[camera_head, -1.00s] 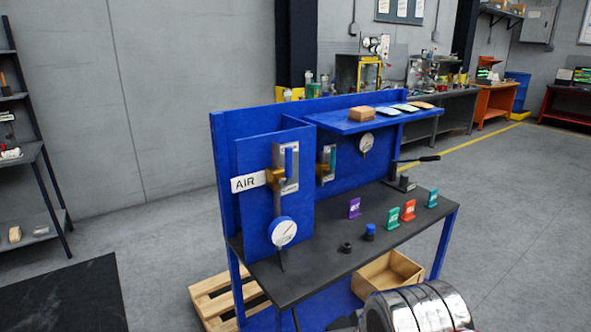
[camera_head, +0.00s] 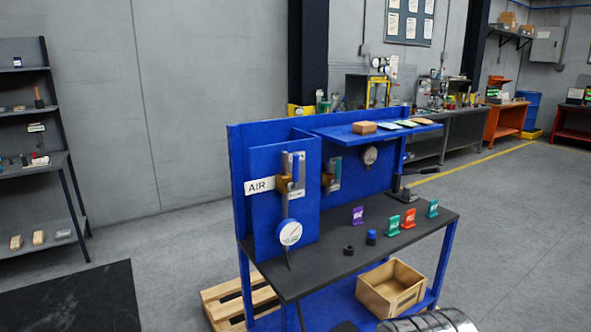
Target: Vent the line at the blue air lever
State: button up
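The blue air lever (camera_head: 295,168) points upright on a brass valve on the left panel of the blue workbench. A white label reading AIR (camera_head: 259,186) is fixed to its left. A round white gauge (camera_head: 290,232) with a blue rim sits below the valve, joined to it by a thin pipe. A second valve with a teal lever (camera_head: 336,168) is farther back on the bench's back panel. My gripper is not in view. Only a shiny rounded metal part, apparently of my arm, shows at the bottom edge, well short of the bench.
The dark bench top (camera_head: 370,240) carries several coloured tags, a blue-capped piece (camera_head: 371,237) and a black ring (camera_head: 348,250). A wooden box (camera_head: 391,288) sits below, and a pallet (camera_head: 238,300) at left. A black mat (camera_head: 75,298) lies on open floor.

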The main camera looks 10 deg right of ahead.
aim_at(291, 187)
jog(key=z, duration=0.25)
jog(key=i, duration=1.05)
jog(key=u, duration=0.4)
